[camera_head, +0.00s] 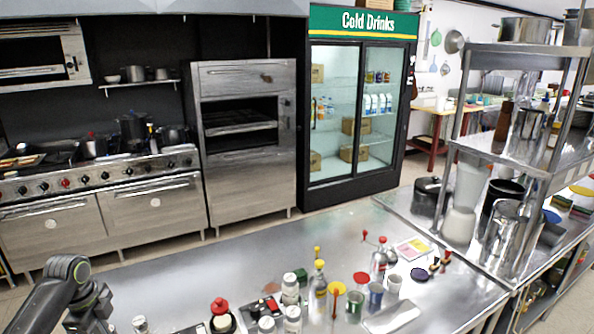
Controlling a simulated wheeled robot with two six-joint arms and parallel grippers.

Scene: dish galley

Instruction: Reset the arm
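Part of my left arm shows in the lower left corner of the head view, with a dark grey bent joint. It rises beside the left end of the steel counter (215,262). My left gripper is not visible; the arm runs out of the picture at the bottom. My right arm and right gripper are not in view.
Bottles, cups and jars crowd the counter's near edge, among them a red-topped bottle (221,316), a yellow-topped bottle (318,284) and a blue cup (375,295). A steel shelf rack (530,160) stands at right. The counter's left middle is clear.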

